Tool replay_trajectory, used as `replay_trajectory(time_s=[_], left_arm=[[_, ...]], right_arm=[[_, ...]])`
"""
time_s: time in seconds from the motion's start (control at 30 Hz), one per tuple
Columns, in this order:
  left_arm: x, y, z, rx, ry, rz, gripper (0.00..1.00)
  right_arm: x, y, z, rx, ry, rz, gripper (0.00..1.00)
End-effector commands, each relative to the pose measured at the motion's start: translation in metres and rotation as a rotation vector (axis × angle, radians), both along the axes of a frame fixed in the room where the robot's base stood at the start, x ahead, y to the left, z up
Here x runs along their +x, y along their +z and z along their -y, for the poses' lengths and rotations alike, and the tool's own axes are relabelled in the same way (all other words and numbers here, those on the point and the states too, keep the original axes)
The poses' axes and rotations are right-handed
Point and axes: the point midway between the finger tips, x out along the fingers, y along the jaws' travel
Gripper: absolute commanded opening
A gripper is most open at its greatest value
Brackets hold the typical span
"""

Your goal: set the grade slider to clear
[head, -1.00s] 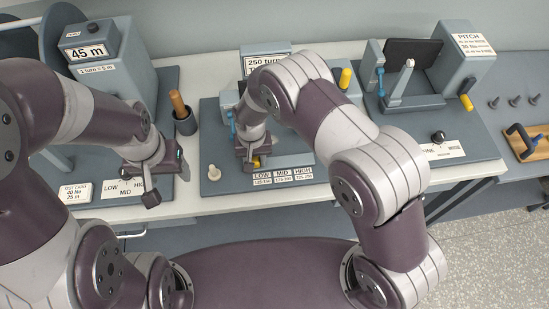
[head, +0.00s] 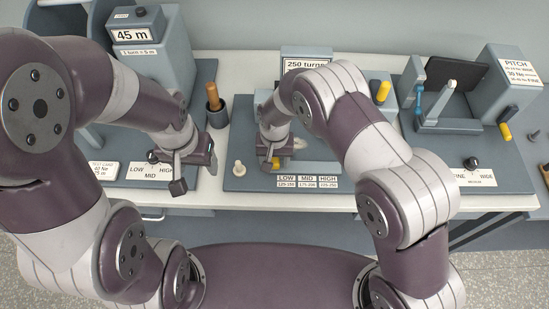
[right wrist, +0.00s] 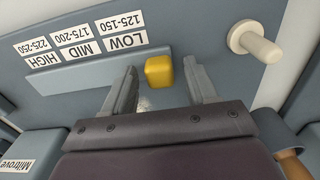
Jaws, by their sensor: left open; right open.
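A yellow slider block (right wrist: 159,71) shows in the right wrist view at the edge of a grey strip, near the LOW end of the LOW, MID, HIGH labels (right wrist: 85,45). My right gripper (right wrist: 163,90) is open, its two fingers on either side of the block with gaps between. In the head view my right gripper (head: 272,160) is over the middle station, by the yellow block (head: 276,163). I see no label reading grade or clear.
A cream peg (right wrist: 255,42) stands right of the yellow block in the right wrist view. A cup with a wooden handle (head: 214,108) stands between the left and middle stations. The pitch station (head: 512,80) is at right. Bare table edge (head: 340,203) runs along the front.

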Motion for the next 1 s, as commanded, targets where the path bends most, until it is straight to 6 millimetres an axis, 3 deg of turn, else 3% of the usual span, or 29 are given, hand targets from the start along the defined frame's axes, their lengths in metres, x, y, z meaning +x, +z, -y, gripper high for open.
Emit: replay_trajectory(time_s=[0.17, 0.4, 0.53, 0.7, 1.0], left_arm=[[0.000, -0.012, 0.000, 0.000, 0.000, 0.000, 0.64], [0.000, -0.030, 0.000, 0.000, 0.000, 0.000, 0.64], [0.000, -0.034, 0.000, 0.000, 0.000, 0.000, 0.64], [0.000, -0.035, 0.000, 0.000, 0.000, 0.000, 0.64], [0.000, -0.035, 0.000, 0.000, 0.000, 0.000, 0.64]], right_arm=[[0.001, 0.025, -0.001, 0.003, 0.000, 0.006, 0.57], [0.001, 0.088, -0.001, 0.004, 0.000, 0.007, 0.57], [0.000, 0.112, -0.001, 0.002, 0.000, 0.004, 0.57], [0.000, 0.125, 0.000, 0.001, 0.000, 0.003, 0.57], [0.000, 0.125, 0.000, 0.001, 0.000, 0.003, 0.57]])
